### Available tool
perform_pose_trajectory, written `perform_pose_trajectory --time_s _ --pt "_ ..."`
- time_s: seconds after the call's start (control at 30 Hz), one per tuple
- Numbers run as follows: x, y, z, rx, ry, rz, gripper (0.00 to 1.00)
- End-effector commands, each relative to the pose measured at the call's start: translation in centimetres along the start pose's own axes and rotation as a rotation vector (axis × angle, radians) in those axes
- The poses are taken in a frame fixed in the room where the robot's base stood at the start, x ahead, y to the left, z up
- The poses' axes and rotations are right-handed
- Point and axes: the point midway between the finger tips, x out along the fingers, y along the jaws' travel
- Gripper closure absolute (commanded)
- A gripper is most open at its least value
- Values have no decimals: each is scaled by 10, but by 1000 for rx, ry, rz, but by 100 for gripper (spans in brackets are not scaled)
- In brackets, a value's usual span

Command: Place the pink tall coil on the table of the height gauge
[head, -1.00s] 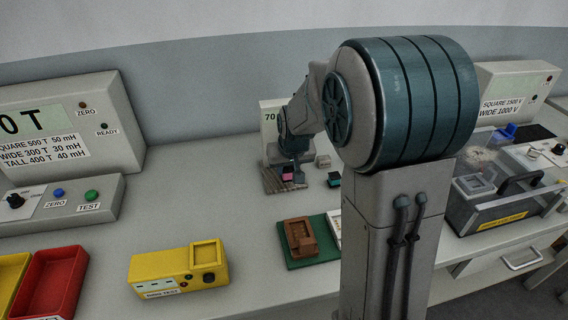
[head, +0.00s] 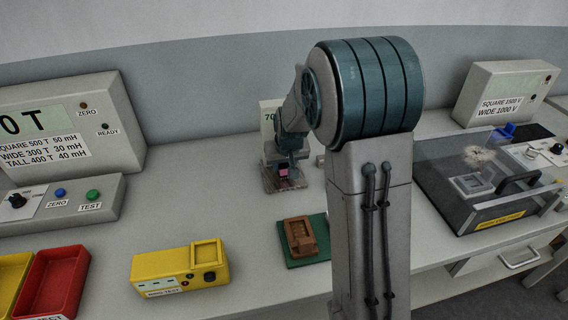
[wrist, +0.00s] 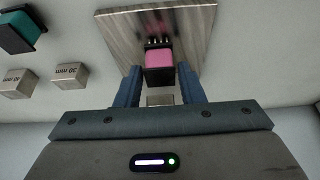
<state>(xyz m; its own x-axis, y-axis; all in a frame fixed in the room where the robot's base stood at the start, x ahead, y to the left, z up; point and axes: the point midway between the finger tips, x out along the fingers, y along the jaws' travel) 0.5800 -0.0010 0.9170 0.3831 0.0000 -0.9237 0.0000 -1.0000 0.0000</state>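The pink tall coil (wrist: 160,60) has black ends and a row of pins. In the wrist view it is between the fingertips of my gripper (wrist: 160,72), which look closed on its sides. Behind it is the grey metal table of the height gauge (wrist: 203,22). In the head view the coil (head: 283,172) is over or on this table (head: 270,186), below my gripper (head: 287,163). I cannot tell whether it touches the table. The height gauge (head: 267,116) stands behind, partly hidden by my arm.
In the wrist view, a teal coil (wrist: 22,32) and two grey blocks, one here (wrist: 70,76) and another (wrist: 16,83), lie left of the gauge table. In the head view, a brown part on a green mat (head: 301,236), a yellow tester (head: 180,270) and a red bin (head: 52,282) are nearer.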

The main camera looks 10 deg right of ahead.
Motion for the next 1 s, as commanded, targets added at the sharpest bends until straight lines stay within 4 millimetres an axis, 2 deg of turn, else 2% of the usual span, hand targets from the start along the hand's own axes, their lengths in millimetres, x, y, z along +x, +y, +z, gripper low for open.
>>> perform_pose_trajectory --time_s 0.3,0.47,0.57,1.0 --pt "-1 0 0 0 0 0 50" --pt "-8 0 -2 0 2 0 50" --pt "-22 0 -2 0 4 0 50" --pt "-104 0 -2 0 4 0 50"
